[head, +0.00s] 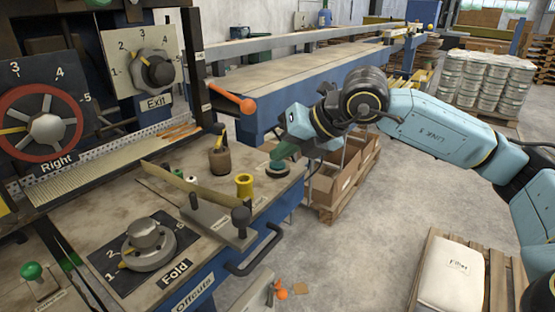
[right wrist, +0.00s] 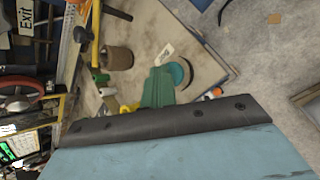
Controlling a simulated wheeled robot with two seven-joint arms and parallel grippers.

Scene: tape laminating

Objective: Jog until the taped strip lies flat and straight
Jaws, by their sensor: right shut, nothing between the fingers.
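My right gripper (head: 285,152) reaches over the machine's table from the right, its green fingers shut and empty. Its fingertips are at a round green button (head: 278,171) near the table's far right corner. I cannot tell whether they touch it. In the right wrist view the shut fingers (right wrist: 158,88) overlap the edge of the green button (right wrist: 180,73). A long pale ribbed strip (head: 105,168) runs along the machine under the rollers. I cannot make out the tape or whether the strip is straight. My left gripper is not in view.
A brown cylinder (head: 219,160), a yellow spool (head: 245,186) and a black-knobbed lever (head: 241,218) stand on the table near the button. The Fold dial (head: 146,240) and red Right wheel (head: 42,125) are at left. Cardboard boxes (head: 335,182) stand beyond the table edge.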

